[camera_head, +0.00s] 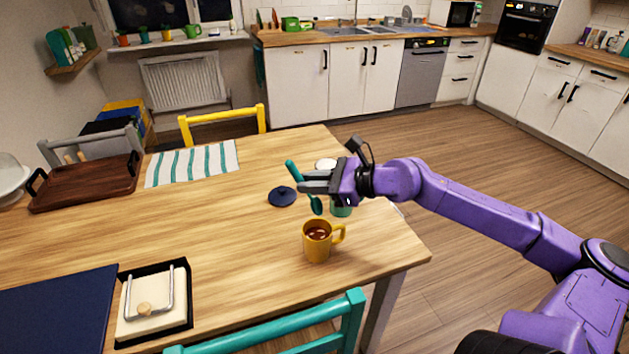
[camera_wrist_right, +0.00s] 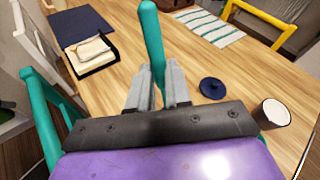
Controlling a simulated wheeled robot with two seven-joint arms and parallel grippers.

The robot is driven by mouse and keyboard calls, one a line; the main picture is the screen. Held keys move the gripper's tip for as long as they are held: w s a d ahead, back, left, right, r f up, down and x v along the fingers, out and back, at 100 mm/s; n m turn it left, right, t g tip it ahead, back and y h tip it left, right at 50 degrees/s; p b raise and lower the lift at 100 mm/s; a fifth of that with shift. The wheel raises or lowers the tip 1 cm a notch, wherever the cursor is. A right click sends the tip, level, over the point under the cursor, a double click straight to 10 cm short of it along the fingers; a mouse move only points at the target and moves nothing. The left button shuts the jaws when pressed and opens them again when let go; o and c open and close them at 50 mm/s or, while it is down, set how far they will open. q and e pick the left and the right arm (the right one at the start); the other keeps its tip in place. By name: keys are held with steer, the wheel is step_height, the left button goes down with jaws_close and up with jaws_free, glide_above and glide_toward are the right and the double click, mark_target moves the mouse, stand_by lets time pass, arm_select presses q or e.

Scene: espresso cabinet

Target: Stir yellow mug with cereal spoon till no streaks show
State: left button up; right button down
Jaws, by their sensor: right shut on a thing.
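The yellow mug (camera_head: 317,241) stands upright near the table's right front edge, its handle to the right. It holds brown liquid with lighter streaks on top. My right gripper (camera_head: 305,182) is shut on the teal cereal spoon (camera_head: 315,204), behind and above the mug. The spoon's bowl hangs down, outside the mug and apart from it. In the right wrist view the spoon's handle (camera_wrist_right: 152,40) rises between the fingers (camera_wrist_right: 158,85); the yellow mug does not show there. My left gripper is not in view.
A green mug (camera_head: 341,210) stands partly hidden behind my right gripper. A dark blue lid (camera_head: 282,197) lies to its left. A teal chair (camera_head: 290,330) stands at the front edge.

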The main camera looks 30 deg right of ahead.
steer(key=f+b, duration=0.8)
steer(key=f, duration=0.1)
steer(key=f+b, duration=0.4)
steer(key=shift+d+f, duration=0.15)
steer(key=shift+d, duration=0.25)
steer(key=shift+s, duration=0.1)
